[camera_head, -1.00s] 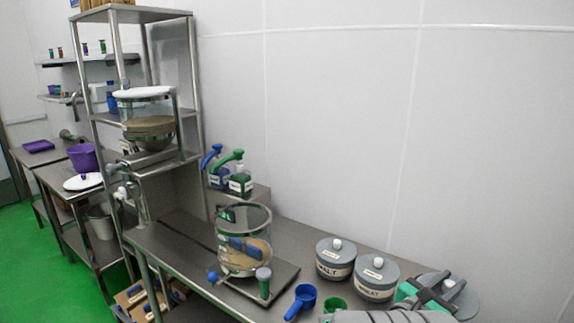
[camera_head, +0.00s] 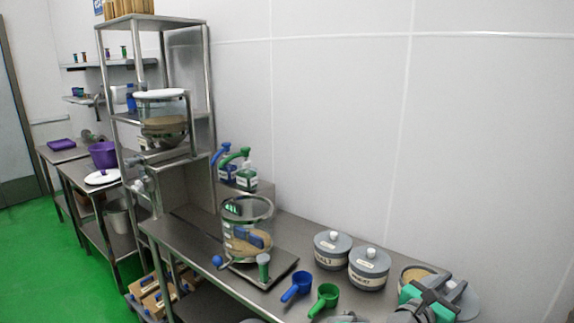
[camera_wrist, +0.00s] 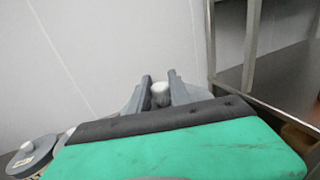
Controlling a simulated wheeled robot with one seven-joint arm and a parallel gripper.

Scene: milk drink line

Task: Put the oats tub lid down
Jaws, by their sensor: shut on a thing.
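My gripper (camera_head: 453,286) is at the lower right of the head view. In the wrist view, its two dark fingers (camera_wrist: 161,91) are shut on the white knob of the grey oats tub lid (camera_wrist: 132,104). The lid (camera_head: 466,304) also shows partly in the head view, behind and below my gripper. The open oats tub (camera_head: 404,279) stands just left of the lid with pale oats visible inside. My gripper hides much of the tub and lid. I cannot tell how high the lid is above the table.
The malt tub (camera_head: 332,252) and wheat tub (camera_head: 368,270) stand lidded to the left on the steel table (camera_head: 180,235). A blue scoop (camera_head: 297,287) and a green scoop (camera_head: 323,298) lie before them. A clear container (camera_head: 247,215) stands farther left. A tall rack (camera_head: 208,120) rises behind.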

